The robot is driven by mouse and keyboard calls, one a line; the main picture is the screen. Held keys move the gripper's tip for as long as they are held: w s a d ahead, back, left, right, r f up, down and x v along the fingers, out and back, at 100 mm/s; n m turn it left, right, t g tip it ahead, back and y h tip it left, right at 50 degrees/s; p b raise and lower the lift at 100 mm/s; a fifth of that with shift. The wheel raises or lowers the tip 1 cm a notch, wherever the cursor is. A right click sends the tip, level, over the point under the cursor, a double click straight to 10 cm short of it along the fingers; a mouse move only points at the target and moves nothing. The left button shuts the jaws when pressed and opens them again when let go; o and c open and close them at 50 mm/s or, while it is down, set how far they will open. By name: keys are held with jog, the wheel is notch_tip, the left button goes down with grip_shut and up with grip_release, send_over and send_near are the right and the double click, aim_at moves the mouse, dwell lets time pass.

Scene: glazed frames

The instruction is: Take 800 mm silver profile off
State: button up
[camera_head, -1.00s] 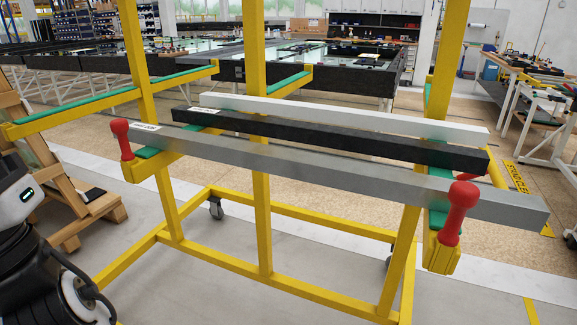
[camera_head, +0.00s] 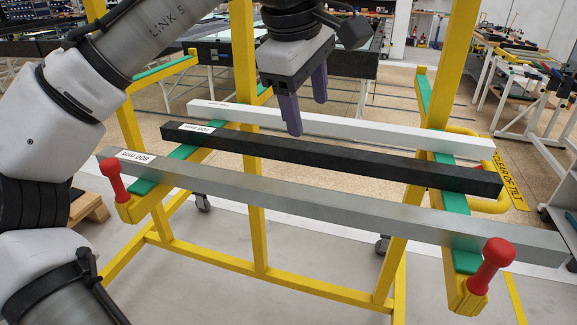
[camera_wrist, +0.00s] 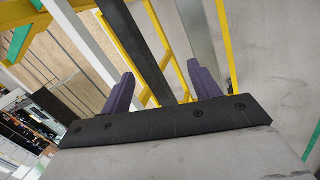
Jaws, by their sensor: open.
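The silver profile (camera_head: 330,205) is the nearest of three long bars on a yellow rack. Its upside-down label at the left end reads 800 MM. It rests on green-padded arms, behind red upright handles at both ends. My gripper (camera_head: 307,115) is open and empty, pointing down above the rack, over the black and white bars rather than the silver one. In the wrist view, the black bar (camera_wrist: 140,45) runs through the gap between my fingers (camera_wrist: 160,70), apparently below them. The silver profile (camera_wrist: 197,35) runs beyond the right finger there.
The black profile (camera_head: 330,161) lies behind the silver one, and the white profile (camera_head: 340,128) lies farthest back. The rack's yellow uprights (camera_head: 246,90) rise behind and between the bars. Red handles (camera_head: 490,264) stand at the front of the arms. Workbenches are farther back.

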jog(key=s+a+n+g+y, duration=0.2)
send_over(288, 188)
jog(key=shift+n+g, duration=0.4)
jog(key=f, duration=0.8)
jog(key=shift+s, duration=0.2)
jog(key=shift+w+f+p, duration=0.1)
jog(key=shift+f+p, duration=0.6)
jog(key=shift+f, duration=2.1)
jog(key=shift+r, duration=0.1)
grip_shut()
